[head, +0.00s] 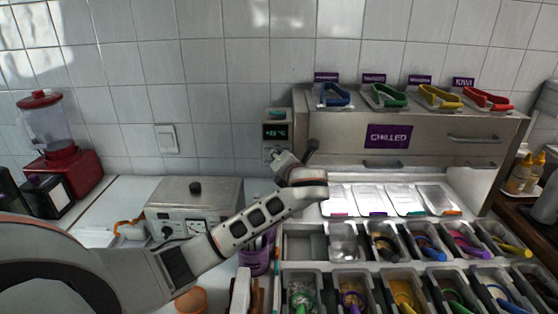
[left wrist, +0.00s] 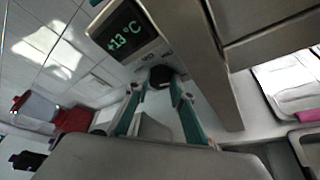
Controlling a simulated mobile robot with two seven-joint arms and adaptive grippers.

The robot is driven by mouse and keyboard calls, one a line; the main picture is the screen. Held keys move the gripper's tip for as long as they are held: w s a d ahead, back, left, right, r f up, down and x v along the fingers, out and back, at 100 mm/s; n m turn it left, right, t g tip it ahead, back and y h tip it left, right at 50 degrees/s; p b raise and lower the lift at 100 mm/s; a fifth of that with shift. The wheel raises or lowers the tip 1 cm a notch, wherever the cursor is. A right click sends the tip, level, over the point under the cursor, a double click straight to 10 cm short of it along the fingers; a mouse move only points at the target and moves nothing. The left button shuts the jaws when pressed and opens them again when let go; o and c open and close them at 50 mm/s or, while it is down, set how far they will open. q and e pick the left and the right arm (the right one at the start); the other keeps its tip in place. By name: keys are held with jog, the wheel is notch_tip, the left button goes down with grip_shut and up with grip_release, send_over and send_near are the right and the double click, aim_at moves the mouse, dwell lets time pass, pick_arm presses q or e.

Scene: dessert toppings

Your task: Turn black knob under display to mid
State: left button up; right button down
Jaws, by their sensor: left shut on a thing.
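The black knob (left wrist: 160,76) sits just below a small display (left wrist: 126,32) in the left wrist view. The display shows +13 °C in green digits and also appears on the wall unit in the head view (head: 276,131). My left gripper (left wrist: 157,90) is shut on the knob, with a teal-edged finger on each side of it. The knob's pointer direction cannot be made out. My right gripper is in neither view.
A steel cabinet with a purple CHILLED label (head: 388,136) stands close to the right of the display. Bins with coloured scoops (head: 425,243) lie below it.

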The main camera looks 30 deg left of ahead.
pick_arm(q)
jog(key=shift+s+a+n+t+h, duration=0.2)
jog(key=shift+n+t+h, duration=0.9)
jog(key=shift+n, duration=1.35)
jog(key=shift+s+a+n+t+h, duration=0.15)
jog(key=shift+n+t+h, duration=0.5)
jog(key=shift+n+h, duration=1.35)
jog(key=shift+s+a+n+t+h, duration=0.2)
jog(key=shift+n+t+h, duration=0.7)
jog(key=shift+n, duration=1.95)
jog(key=shift+w, duration=0.15)
jog(key=o, duration=1.1)
jog(key=v, duration=1.2)
